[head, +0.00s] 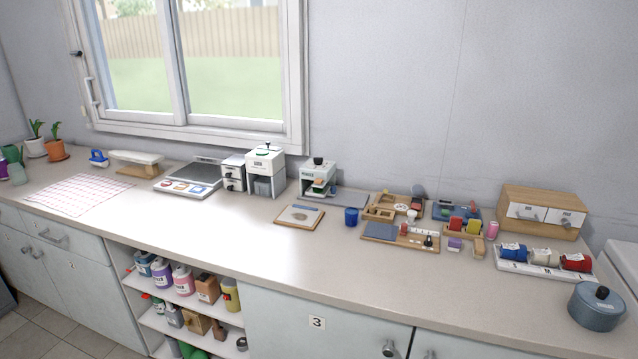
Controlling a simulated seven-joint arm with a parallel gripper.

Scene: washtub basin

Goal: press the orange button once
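No orange button can be made out for certain at this size. A flat grey-topped device like a scale (188,176) lies on the counter, left of centre, with small coloured patches on its front panel. One patch (180,187) looks reddish or orange; I cannot tell whether it is a button. A white box-shaped machine (265,168) stands to its right, with a green mark on top. My gripper is not in view.
The long counter (190,235) has clear space along its front middle. A blue cup (351,216), wooden trays (400,240), a wooden drawer box (540,212), and a lidded pot (596,308) stand to the right. A checked cloth (80,194) lies at the left.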

